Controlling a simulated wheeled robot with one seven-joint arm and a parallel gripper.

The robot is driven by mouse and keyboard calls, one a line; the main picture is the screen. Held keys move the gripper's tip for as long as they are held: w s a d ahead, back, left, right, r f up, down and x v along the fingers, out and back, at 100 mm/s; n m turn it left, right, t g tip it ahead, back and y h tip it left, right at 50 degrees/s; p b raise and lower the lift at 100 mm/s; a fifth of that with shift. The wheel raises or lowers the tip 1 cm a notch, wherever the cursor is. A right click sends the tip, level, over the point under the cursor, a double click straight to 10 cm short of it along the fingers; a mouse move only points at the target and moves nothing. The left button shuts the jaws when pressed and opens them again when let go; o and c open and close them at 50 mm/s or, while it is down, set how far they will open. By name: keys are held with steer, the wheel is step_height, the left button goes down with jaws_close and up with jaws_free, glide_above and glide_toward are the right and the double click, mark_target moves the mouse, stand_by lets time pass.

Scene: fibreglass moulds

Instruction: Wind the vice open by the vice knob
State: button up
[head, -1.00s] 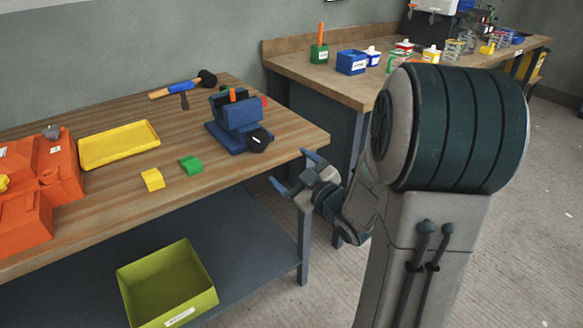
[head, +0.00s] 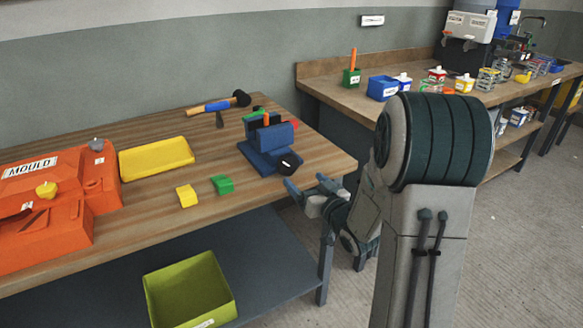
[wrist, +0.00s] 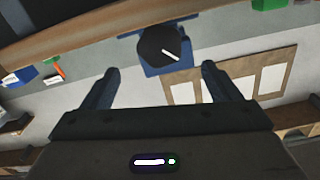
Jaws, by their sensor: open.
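The blue vice (head: 262,148) stands on the wooden bench near its right end, with something orange upright between its jaws. Its round black vice knob (head: 290,163) with a white mark faces the bench's right edge. In the wrist view the knob (wrist: 160,46) is ahead, between and beyond the fingertips, with the blue vice body (wrist: 160,71) around it. My gripper (head: 308,184) is open and empty, just off the bench's right edge, close to the knob but apart from it. It also shows in the wrist view (wrist: 160,72).
A green block (head: 222,184) and a yellow block (head: 187,196) lie left of the vice. A hammer (head: 220,106), a yellow tray (head: 157,157) and an orange mould (head: 60,175) are farther left. A green bin (head: 190,290) stands on the lower shelf. A second bench (head: 345,93) is behind right.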

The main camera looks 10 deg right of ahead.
mark_target(289, 167)
steer(key=x, duration=0.8)
steer(key=shift+s, duration=0.1)
steer(key=c, duration=1)
steer(key=shift+a, duration=0.1)
steer(key=shift+f, duration=0.1)
